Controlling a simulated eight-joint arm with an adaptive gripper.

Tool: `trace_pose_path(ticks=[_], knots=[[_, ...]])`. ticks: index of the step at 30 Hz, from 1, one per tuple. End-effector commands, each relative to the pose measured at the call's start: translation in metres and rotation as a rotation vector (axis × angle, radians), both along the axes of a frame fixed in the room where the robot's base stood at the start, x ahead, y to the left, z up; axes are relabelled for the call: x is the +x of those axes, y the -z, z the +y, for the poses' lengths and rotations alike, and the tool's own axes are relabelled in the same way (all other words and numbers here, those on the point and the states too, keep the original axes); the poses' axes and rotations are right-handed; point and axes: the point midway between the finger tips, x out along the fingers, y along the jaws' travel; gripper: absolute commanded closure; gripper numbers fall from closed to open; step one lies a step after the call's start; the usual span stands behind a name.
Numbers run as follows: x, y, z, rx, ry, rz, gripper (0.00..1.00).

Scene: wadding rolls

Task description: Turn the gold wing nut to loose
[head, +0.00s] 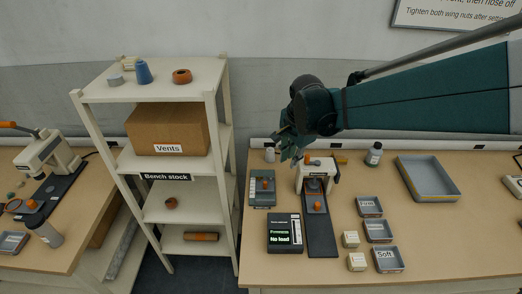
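My gripper (290,148) hangs at the back of the right bench, just left of and behind the top of a small white press-like stand (303,178). Its fingers are small and dark, and I cannot tell whether they are open or shut. The stand has an orange handle at its top and sits on a dark base plate (320,238) with an orange knob (317,206) in front. I cannot make out the gold wing nut for certain; it is too small or hidden behind my gripper.
A black display box (285,234) reads "No load". A shelf unit (222,165) stands left.

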Motion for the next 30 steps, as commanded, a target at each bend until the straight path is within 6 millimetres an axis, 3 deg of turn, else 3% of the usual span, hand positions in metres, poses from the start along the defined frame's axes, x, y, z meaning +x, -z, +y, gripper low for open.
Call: trace_pose_path(ticks=[14, 30], knots=[[0.052, 0.032, 0.044, 0.029, 0.223, 0.1, 0.83], [0.096, 0.087, 0.093, 0.03, 0.482, 0.199, 0.83]])
